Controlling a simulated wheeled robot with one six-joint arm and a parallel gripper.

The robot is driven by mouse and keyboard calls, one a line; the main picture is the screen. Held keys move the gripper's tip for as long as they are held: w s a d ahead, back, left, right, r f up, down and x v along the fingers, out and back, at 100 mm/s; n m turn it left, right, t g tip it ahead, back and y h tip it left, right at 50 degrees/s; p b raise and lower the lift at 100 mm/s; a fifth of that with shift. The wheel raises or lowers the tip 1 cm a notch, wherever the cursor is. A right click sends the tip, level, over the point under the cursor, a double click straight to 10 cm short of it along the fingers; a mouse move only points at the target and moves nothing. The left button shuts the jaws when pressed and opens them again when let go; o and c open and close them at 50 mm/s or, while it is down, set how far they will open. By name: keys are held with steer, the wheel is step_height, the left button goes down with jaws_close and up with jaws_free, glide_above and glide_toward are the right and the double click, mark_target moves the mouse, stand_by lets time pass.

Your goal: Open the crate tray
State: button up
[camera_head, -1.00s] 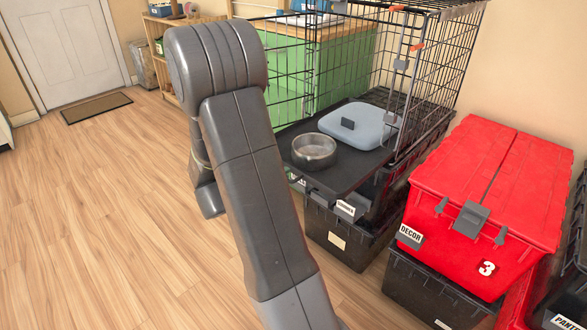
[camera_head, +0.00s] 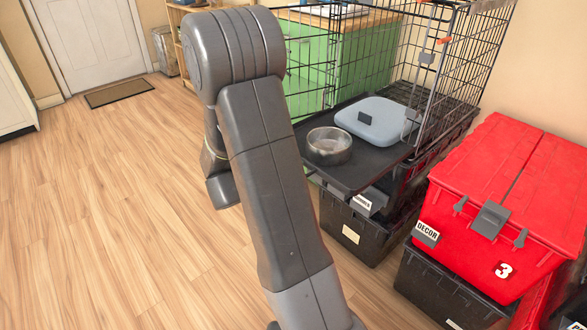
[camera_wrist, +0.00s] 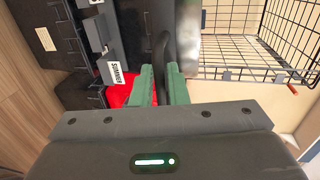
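The crate tray (camera_head: 365,172) is a flat black sheet that sticks out of the wire crate (camera_head: 461,70). A metal bowl (camera_head: 329,146) and a pale blue-grey pad (camera_head: 377,121) lie on it. My gripper is hidden behind my arm in the head view. In the wrist view its green fingers (camera_wrist: 160,86) stand on either side of a narrow dark gap. A dark curved piece (camera_wrist: 162,45), perhaps part of the tray, runs down to the gap. I cannot tell whether the fingers press on it.
Black totes (camera_head: 345,235) with labels stand under the crate. A red tote marked DECOR (camera_head: 470,255) sits on a black tote to the right. A green cabinet (camera_head: 365,60) is behind the crate.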

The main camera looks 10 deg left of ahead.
steer(key=p+v, duration=0.3)
steer(key=v, duration=1)
steer(key=shift+s+a, duration=0.2)
steer(key=shift+s, duration=0.05)
steer(key=shift+w, duration=0.1)
steer(key=shift+b+x, duration=1.55)
steer(key=shift+x, duration=5.35)
steer(key=shift+r, duration=0.1)
